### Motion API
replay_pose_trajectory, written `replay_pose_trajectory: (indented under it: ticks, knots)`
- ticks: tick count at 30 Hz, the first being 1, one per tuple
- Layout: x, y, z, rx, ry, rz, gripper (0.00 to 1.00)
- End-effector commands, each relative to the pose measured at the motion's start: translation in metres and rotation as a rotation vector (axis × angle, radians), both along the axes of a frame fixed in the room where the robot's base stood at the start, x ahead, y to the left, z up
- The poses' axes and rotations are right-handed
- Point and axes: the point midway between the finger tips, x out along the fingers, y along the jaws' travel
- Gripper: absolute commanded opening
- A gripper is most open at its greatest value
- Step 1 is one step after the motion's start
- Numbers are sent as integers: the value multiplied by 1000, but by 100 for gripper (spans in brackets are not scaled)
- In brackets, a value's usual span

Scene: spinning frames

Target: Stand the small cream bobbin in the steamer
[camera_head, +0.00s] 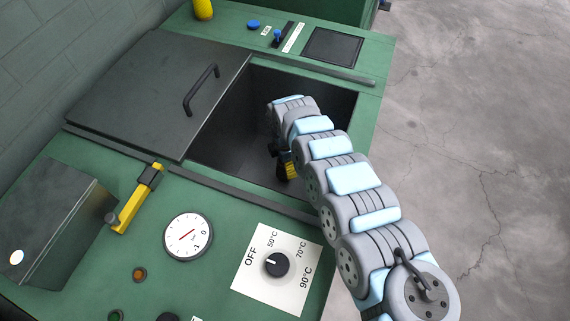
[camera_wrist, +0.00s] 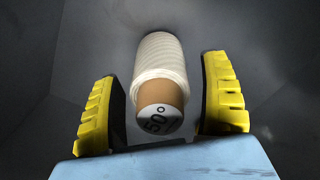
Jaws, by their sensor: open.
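The steamer (camera_head: 225,125) is the dark open well in the green machine top, with its lid drawn aside to the left. My gripper (camera_head: 289,168) reaches down into the well; its yellow fingers partly show in the head view. In the wrist view my gripper (camera_wrist: 162,100) is open, with one finger on each side of the cream bobbin (camera_wrist: 160,62). The bobbin has ribbed cream yarn, a tan core and an end marked 50° facing the camera. Gaps show between it and both fingers. The head view hides the bobbin. Its contact with the floor cannot be told.
The dark lid (camera_head: 150,85) with a black handle (camera_head: 201,90) lies left of the opening. A dial (camera_head: 276,263) with OFF to 90°C marks, a gauge (camera_head: 188,237) and a yellow lever (camera_head: 136,200) are on the near panel. A yellow object (camera_head: 203,9) stands at the back.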

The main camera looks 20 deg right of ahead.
Motion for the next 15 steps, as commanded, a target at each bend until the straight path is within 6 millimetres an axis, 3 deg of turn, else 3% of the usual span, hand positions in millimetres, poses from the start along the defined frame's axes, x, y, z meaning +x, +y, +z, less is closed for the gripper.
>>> replay_pose_trajectory:
  ticks: [1,6,15]
  knots:
    - [0,-2,17,-5,-1,0,78]
    - [0,-1,51,-2,-1,-1,78]
    - [1,0,91,-2,-2,0,78]
